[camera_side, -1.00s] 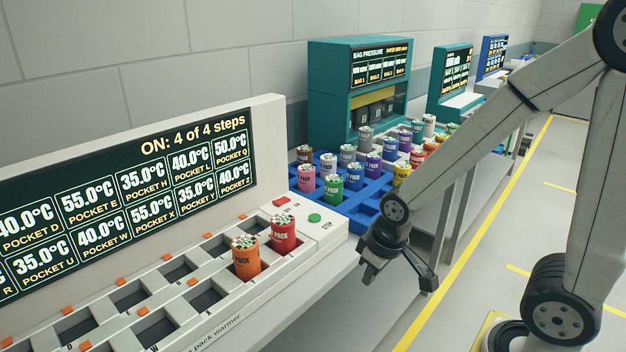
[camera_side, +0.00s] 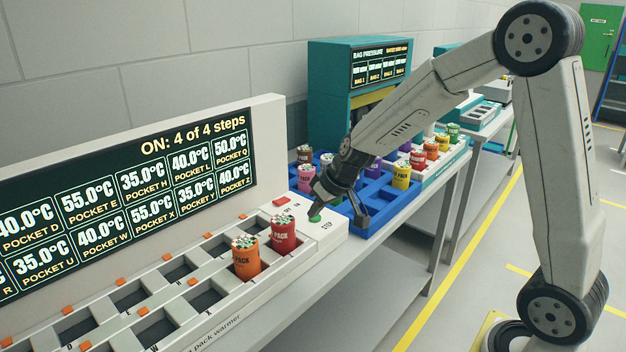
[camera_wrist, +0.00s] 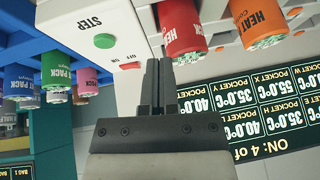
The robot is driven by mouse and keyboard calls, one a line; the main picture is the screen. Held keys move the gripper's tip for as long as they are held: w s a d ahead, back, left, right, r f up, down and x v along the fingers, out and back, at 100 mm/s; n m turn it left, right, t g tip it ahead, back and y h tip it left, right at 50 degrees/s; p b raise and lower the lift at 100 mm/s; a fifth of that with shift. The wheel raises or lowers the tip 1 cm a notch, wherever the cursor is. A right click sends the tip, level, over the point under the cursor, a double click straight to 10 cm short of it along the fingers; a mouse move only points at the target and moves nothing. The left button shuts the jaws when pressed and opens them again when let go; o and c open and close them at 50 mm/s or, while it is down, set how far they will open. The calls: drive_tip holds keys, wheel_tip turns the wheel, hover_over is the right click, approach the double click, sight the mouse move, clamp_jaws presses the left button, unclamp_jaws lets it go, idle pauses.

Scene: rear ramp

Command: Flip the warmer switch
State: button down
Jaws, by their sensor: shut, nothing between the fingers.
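The warmer (camera_side: 330,232) is a long white unit with dark pockets and a display (camera_side: 150,185) reading "ON: 4 of 4 steps". Its small red switch (camera_side: 281,202) is at the back of the end panel; in the wrist view the switch (camera_wrist: 130,66) shows beside an ON/OFF label, left of my fingertips. A green STEP button (camera_wrist: 104,41) lies farther left; in the side view it is partly hidden by my gripper (camera_side: 316,208). My gripper (camera_wrist: 158,62) is shut and empty, over the end panel. I cannot tell whether it touches anything.
An orange pack (camera_side: 245,260) and a red pack (camera_side: 283,236) stand in pockets near the panel. A blue rack (camera_side: 375,205) with several coloured packs sits close on the right. A teal bag-pressure unit (camera_side: 325,90) stands behind. The aisle floor is clear.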

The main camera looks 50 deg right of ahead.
drive_tip(key=w+d+r+t, duration=0.3)
drive_tip(key=w+d, duration=0.5)
drive_tip(key=w, duration=0.3)
drive_tip(key=shift+w+d+r+t, duration=0.25)
drive_tip(key=shift+w+r+t, duration=0.1)
drive_tip(key=shift+r, duration=0.15)
drive_tip(key=shift+w+f, duration=0.1)
drive_tip(key=shift+f, duration=0.05)
hover_over(275, 200)
drive_tip(key=s, duration=0.2)
drive_tip(key=shift+s+d+f, duration=0.1)
drive_tip(key=shift+d+f, duration=0.1)
drive_tip(key=shift+f, duration=1.7)
drive_tip(key=shift+s+d+f, duration=0.1)
drive_tip(key=shift+d+f, duration=0.1)
drive_tip(key=shift+f, duration=1.7)
drive_tip(key=shift+a+f, duration=0.2)
drive_tip(key=shift+f, duration=1.35)
drive_tip(key=shift+f, duration=0.1)
